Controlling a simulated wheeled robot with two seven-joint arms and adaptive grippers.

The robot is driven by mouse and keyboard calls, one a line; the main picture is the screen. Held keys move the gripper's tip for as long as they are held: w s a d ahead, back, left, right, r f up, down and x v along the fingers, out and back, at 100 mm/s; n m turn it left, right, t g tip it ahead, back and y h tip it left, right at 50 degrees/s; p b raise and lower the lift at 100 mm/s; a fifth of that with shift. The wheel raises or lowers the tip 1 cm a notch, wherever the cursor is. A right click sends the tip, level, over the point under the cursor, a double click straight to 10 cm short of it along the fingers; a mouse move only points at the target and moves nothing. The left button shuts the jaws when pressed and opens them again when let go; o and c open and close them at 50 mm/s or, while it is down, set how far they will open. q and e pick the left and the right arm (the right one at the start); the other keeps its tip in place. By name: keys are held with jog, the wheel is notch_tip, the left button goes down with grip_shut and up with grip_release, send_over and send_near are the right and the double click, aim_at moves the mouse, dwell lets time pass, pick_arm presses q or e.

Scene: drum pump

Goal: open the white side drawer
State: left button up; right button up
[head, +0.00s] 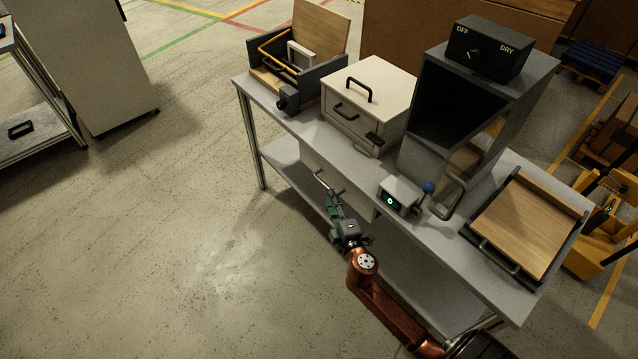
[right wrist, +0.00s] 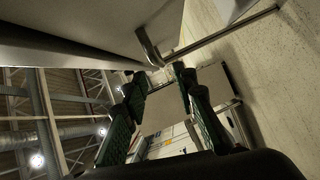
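The white side drawer (head: 355,197) hangs under the grey workbench top, on its front side. Its metal bar handle (head: 323,181) stands out from its front and also shows in the right wrist view (right wrist: 149,47). The drawer looks shut against the bench. My right gripper (head: 334,196) is just in front of the drawer, close to the handle. In the right wrist view its two green-and-black fingers (right wrist: 158,82) are spread apart with a gap between them. The handle is near the fingertips; I cannot tell whether they touch. My left gripper is not in view.
On the bench (head: 290,128) stand a white box with black handles (head: 352,110), a grey dryer housing (head: 425,150), a small box with a green display (head: 399,195) and a wooden-topped tray (head: 525,225). A lower shelf (head: 420,265) lies beneath.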

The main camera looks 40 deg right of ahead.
aim_at(325, 185)
jog(key=x, duration=0.3)
jog(key=b+x, duration=0.1)
jog(key=x, duration=0.2)
jog(key=shift+s+d, duration=0.1)
jog(key=shift+d, duration=0.1)
jog(key=shift+w+d, duration=0.2)
jog(key=shift+w, duration=0.4)
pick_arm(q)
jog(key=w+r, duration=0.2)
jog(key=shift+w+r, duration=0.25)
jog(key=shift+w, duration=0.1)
pick_arm(e)
jog(key=shift+c, duration=0.4)
grip_shut()
jog(key=shift+a, duration=0.1)
